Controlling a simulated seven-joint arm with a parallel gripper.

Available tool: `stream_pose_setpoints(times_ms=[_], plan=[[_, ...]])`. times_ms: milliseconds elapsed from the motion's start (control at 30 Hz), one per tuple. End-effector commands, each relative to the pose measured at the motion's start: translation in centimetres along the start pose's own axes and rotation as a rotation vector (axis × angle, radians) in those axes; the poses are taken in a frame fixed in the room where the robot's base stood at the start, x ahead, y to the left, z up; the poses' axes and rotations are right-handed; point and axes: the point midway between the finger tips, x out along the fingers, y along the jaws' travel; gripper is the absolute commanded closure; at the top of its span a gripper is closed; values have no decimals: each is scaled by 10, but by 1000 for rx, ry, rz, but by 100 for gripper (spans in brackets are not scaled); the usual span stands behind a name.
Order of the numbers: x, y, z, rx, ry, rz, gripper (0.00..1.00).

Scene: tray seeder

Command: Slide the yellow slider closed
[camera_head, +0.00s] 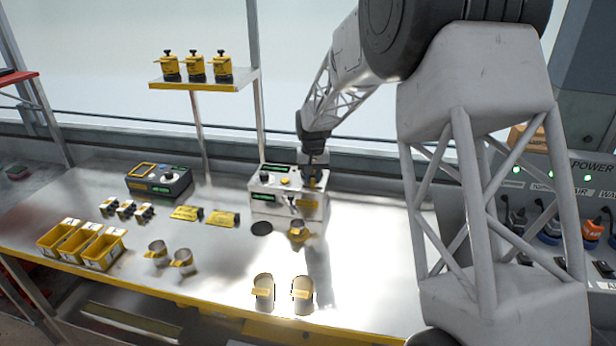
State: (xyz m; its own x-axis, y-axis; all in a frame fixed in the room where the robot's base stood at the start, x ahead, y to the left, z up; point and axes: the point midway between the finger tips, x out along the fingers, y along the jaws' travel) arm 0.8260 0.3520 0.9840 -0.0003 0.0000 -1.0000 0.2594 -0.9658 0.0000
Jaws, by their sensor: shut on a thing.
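A light grey tray seeder box (270,206) stands toward the back of the metal table, with green displays and buttons on its top and front. My gripper (313,180) points down at the right end of its top. A small yellow piece (311,184), apparently the yellow slider, shows at the fingertips. My gripper is shut on it, though the fingers are small and dark and hide part of it. How far along its track the slider sits cannot be made out.
Metal cups with yellow tags (264,292) stand at the table's front, and another cup (298,232) is just before the seeder. Yellow bins (103,250) and a dark control box (158,183) are at left. A shelf (205,84) holds yellow bottles. The table's right part is clear.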

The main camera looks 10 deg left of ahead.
Motion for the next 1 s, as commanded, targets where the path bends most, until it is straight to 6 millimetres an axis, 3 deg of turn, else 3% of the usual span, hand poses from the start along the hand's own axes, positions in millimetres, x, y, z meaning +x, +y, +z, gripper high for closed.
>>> stream_pose_setpoints(times_ms=[167, 467, 500, 667, 1000], plan=[[0, 19, 5, 2, 0, 0, 100], [0, 22, 6, 2, -1, 1, 100], [0, 22, 6, 2, -1, 1, 75], [0, 21, 6, 2, -1, 1, 52], [-1, 20, 5, 1, 0, 0, 52]])
